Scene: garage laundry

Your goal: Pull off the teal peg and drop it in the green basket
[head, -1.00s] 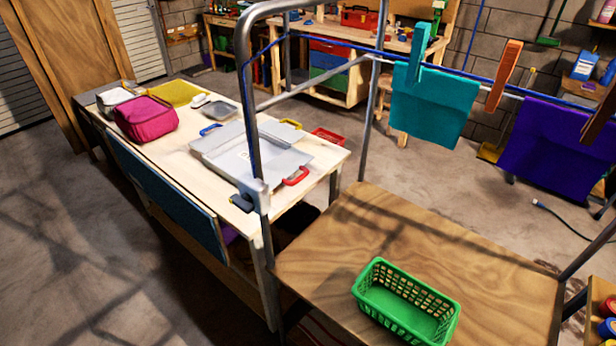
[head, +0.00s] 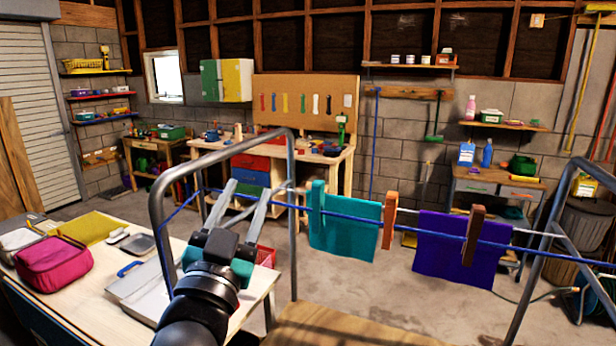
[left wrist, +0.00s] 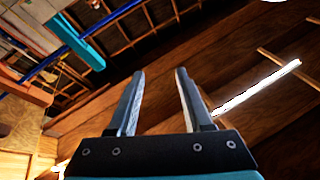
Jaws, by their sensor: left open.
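The teal peg (head: 316,207) stands upright on the blue clothesline, at the left edge of a teal cloth (head: 345,228). In the left wrist view a teal bar at upper left, which looks like this peg (left wrist: 78,42), lies outside the jaws. My left gripper (head: 245,192) points up near the line, left of the peg and apart from it. Its two fingers (left wrist: 160,75) are spread with nothing between them. The green basket is out of view now. My right gripper is not in view.
An orange peg (head: 389,221) and a brown peg (head: 473,236) are on the line near a purple cloth (head: 448,262). The grey metal frame (head: 160,215) rises beside my left arm. A wooden board (head: 330,325) lies below. A table with a pink bag (head: 54,264) stands left.

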